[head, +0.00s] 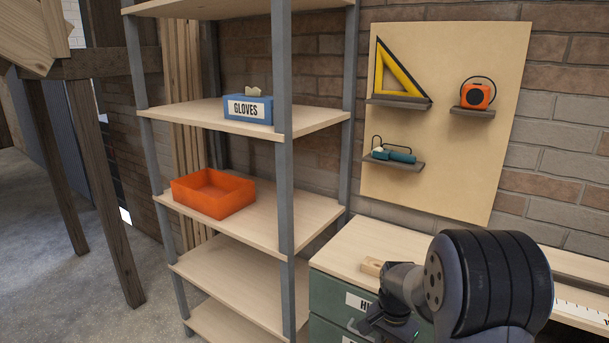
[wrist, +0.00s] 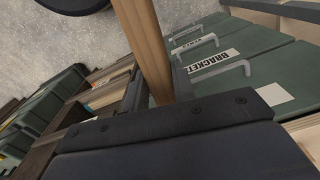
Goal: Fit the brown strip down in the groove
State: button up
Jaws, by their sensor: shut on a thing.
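A brown wooden strip (wrist: 148,50) runs up from my gripper (wrist: 160,112) to the top edge in the wrist view. My gripper is shut on it, and the strip hangs in front of green drawer fronts. I cannot make out the groove in either view.
A wooden bench top (head: 350,243) sits over green drawers (head: 335,296), with a white ruler (head: 582,312) at right. A shelf rack (head: 284,150) with an orange bin (head: 213,193) and a glove box (head: 247,107) stands left.

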jog(key=s+a+f+n+p, duration=0.2)
jog(key=a+f+n, duration=0.2)
jog(key=n, duration=0.4)
jog(key=shift+s+f+n, duration=0.25)
jog(key=shift+f+n, duration=0.05)
jog(key=shift+f, duration=0.25)
jog(key=shift+w, duration=0.15)
